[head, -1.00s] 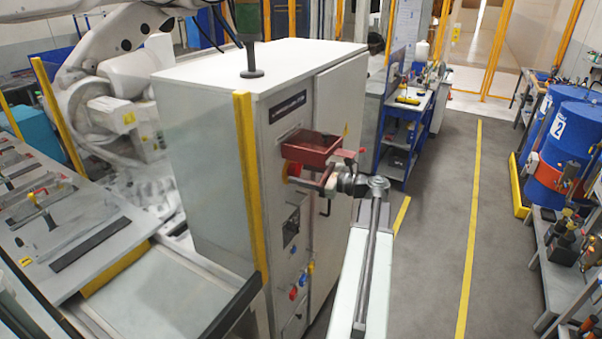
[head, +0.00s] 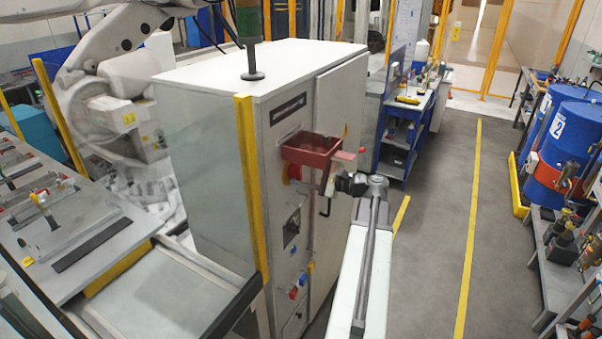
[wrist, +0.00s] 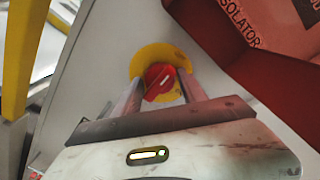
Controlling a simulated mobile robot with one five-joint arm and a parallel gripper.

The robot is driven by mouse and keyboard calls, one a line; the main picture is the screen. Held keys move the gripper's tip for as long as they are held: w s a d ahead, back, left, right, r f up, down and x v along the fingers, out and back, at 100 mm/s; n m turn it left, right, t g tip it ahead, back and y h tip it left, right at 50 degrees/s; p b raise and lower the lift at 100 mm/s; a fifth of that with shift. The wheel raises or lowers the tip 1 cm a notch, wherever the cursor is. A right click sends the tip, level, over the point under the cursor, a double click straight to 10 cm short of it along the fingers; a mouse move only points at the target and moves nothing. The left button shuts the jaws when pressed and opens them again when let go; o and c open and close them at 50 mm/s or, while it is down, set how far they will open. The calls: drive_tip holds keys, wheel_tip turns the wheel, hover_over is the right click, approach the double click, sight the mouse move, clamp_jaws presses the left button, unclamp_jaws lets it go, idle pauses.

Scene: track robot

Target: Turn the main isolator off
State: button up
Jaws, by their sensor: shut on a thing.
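The main isolator is a red rotary knob (wrist: 158,78) on a round yellow plate (wrist: 150,55) on the grey cabinet's face. In the wrist view my gripper (wrist: 160,92) has one finger on each side of the knob and is shut on it. The knob's grip bar lies slanted in this view. In the head view the red and yellow of the isolator (head: 292,172) show just below a red box, partly covered by my gripper. My gripper is rolled against the cabinet, since the box lettering runs diagonally in the wrist view. The fingertips are unclear in the head view.
The open-topped red box (head: 312,150) juts out just above the knob, close to my gripper; its lettering includes "ISOLATOR". A yellow post (head: 246,190) stands at the cabinet's (head: 205,170) near corner. Blue drums (head: 572,125) stand far right. The grey floor aisle (head: 430,230) is clear.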

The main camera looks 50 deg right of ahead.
drive_tip(key=shift+d+f, duration=0.15)
drive_tip(key=shift+d, duration=0.1)
drive_tip(key=o, duration=1.1)
drive_tip(key=shift+o, duration=0.5)
drive_tip(key=shift+d+f, duration=0.15)
drive_tip(key=shift+d, duration=0.1)
drive_tip(key=v, duration=0.7)
drive_tip(key=shift+s, duration=0.4)
